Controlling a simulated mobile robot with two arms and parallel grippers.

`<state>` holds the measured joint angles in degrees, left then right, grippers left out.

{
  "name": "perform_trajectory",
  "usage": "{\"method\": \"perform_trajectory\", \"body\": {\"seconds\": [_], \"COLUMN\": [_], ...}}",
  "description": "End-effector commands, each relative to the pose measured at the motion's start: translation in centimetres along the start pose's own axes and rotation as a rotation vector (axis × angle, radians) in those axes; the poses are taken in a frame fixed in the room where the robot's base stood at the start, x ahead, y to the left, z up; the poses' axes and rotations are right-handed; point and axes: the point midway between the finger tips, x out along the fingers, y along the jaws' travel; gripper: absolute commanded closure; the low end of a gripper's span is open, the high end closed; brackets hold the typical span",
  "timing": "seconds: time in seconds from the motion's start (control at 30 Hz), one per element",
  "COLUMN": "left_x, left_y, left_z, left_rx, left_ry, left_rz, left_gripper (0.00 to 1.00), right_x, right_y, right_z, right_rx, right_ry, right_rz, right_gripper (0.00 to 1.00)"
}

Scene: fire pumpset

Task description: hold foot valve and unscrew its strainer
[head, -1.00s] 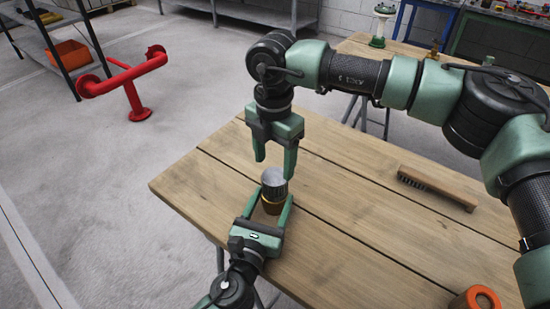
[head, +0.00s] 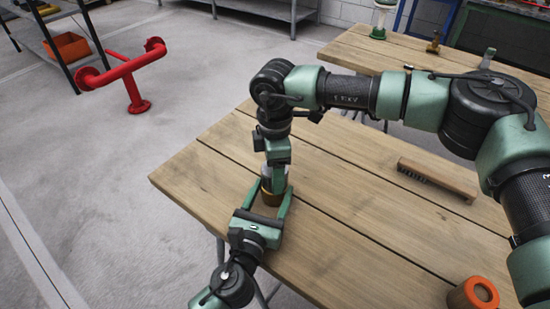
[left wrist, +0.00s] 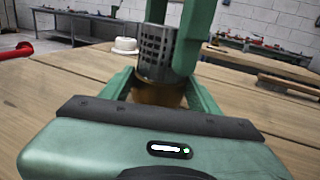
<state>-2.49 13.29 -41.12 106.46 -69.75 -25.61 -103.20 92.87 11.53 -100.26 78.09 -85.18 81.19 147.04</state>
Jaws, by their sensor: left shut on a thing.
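The foot valve has a brass body (head: 271,198) and a grey perforated metal strainer (left wrist: 156,54) on top. It stands upright near the front left edge of the wooden table. My left gripper (head: 277,207) is shut around the brass body, which also shows between its fingers in the left wrist view (left wrist: 157,94). My right gripper (head: 275,180) points down over the strainer. In the left wrist view one right finger (left wrist: 194,38) covers the strainer's right part and the other shows behind it. Whether they press on it cannot be told. The strainer is mostly hidden in the head view.
A wooden-backed brush (head: 437,180) lies on the table to the right. An orange-ended cylinder (head: 473,295) is at the lower right. A second wooden table (head: 400,55) stands behind. A red pipe stand (head: 130,75) is on the floor at left.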

Motion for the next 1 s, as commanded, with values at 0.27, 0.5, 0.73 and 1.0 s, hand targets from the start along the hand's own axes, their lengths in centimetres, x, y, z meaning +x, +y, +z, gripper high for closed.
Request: {"method": "perform_trajectory", "body": {"seconds": [0.27,0.5,0.73,1.0], "left_x": [0.00,0.00,-0.01,0.00], "left_y": [0.05,0.05,0.05,0.06], "left_z": [-0.04,-0.04,-0.04,-0.04], "left_rx": [0.000,0.000,0.000,0.000], "left_ry": [0.001,0.001,0.001,0.001], "left_rz": [0.001,0.001,0.001,0.001], "left_gripper": [1.00,1.00,1.00,1.00], "right_x": [1.47,1.47,1.45,1.38], "right_y": [0.02,0.01,0.03,0.01], "right_z": [-0.01,-0.02,-0.01,0.00], "right_rx": [-0.001,-0.001,-0.001,-0.001], "right_ry": [0.000,0.000,0.000,0.000], "right_rz": [0.001,0.001,0.001,0.001], "right_gripper": [0.36,0.50,0.25,0.22]}}
